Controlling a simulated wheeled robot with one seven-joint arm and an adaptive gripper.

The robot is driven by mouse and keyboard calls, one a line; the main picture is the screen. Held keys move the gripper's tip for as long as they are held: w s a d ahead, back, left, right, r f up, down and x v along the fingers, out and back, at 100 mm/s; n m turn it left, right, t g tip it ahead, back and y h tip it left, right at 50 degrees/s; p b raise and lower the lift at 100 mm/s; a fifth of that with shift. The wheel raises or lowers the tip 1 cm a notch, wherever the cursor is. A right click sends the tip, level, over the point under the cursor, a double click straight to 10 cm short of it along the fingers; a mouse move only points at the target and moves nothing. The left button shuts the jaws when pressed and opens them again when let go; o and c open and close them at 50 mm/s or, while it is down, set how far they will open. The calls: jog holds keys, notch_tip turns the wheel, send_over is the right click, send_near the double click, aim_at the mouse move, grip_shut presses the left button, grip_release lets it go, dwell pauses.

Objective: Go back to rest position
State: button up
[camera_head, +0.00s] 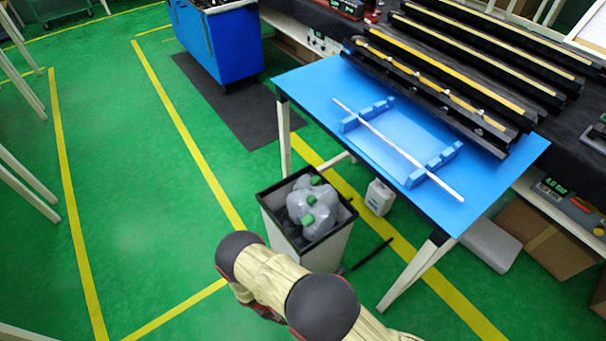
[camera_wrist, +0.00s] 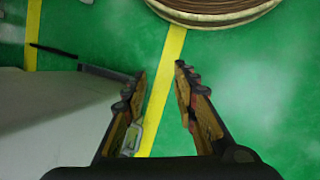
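My gripper (camera_wrist: 160,72) shows in the wrist view with its two dark, orange-faced fingers apart. Between the fingertips I see only green floor and a yellow floor line. A small pale thing (camera_wrist: 132,138) shows beside the inner side of the left finger; I cannot tell what it is or whether it touches the finger. In the head view my arm reaches in from the bottom edge, in front of the bin, and my gripper is out of sight. A white trim strip (camera_head: 395,148) lies across two blue holders (camera_head: 365,114) on the blue table (camera_head: 315,86).
A bin (camera_head: 331,249) with green-capped bottles (camera_head: 312,205) stands close beyond my arm. A white jug (camera_head: 380,197) stands beneath the table. Black racks (camera_head: 440,88) line the table's far side. A blue cabinet (camera_head: 231,48) stands at the back.

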jog(key=w+d+r+m+y, duration=0.1)
jog(key=w+d+r, duration=0.1)
jog(key=r, duration=1.2)
jog(key=w+d+r+m+g, duration=0.1)
jog(key=w+d+r, duration=0.15)
jog(key=r, duration=1.15)
jog(key=w+d+r+m+y, duration=0.1)
jog(key=w+d+r, duration=0.1)
jog(key=r, duration=1.3)
jog(key=s+d+r+m+t+y, duration=0.1)
jog(key=s+d+r+m+t, duration=0.1)
jog(key=d+r, duration=0.4)
jog(key=s+d+r+m+t+y+p, duration=0.1)
jog(key=s+d+r, duration=0.3)
jog(key=r, duration=1.2)
jog(key=s+d+r+m+t, duration=0.3)
jog(key=d+r, duration=0.6)
jog(key=r, duration=0.3)
jog(key=shift+s+d+m+t+y+p, duration=0.35)
jog(key=shift+d+m+t+y, duration=0.05)
jog(key=shift+m+t, duration=0.1)
